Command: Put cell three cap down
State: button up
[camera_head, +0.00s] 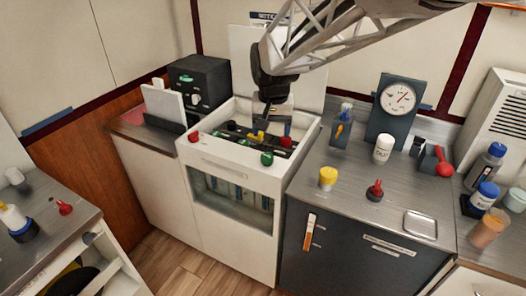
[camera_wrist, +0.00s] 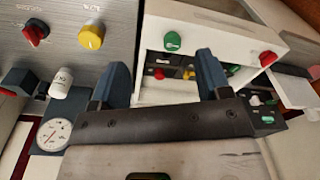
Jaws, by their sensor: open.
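The white cabinet (camera_head: 228,178) has an open top with a dark row of cells inside. Small caps or knobs show in and around it: a yellow one (camera_head: 258,137) and a red one (camera_head: 285,141) in the row, a green one (camera_head: 267,158) on the front rim, and a red one (camera_head: 193,136) at the left rim. I cannot tell which is cell three's cap; no number is readable. My gripper (camera_head: 277,120) is open above the opening, partly covering the row. In the wrist view its two blue fingers (camera_wrist: 163,62) stand apart with nothing held between them.
The counter to the right holds a yellow-topped piece (camera_head: 328,178), a red-topped piece (camera_head: 375,190), a white jar (camera_head: 383,149), a gauge (camera_head: 397,99) and a small tray (camera_head: 420,224). A black box (camera_head: 200,82) stands behind left. Bare counter lies between the pieces.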

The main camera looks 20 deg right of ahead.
jog(key=s+a+n+t, duration=0.1)
jog(key=s+n, duration=0.1)
jog(key=s, duration=0.9)
jog(key=s+a+n, duration=0.2)
jog(key=s, duration=1)
jog(key=shift+a+r+t, duration=0.25)
jog(key=shift+t, duration=0.15)
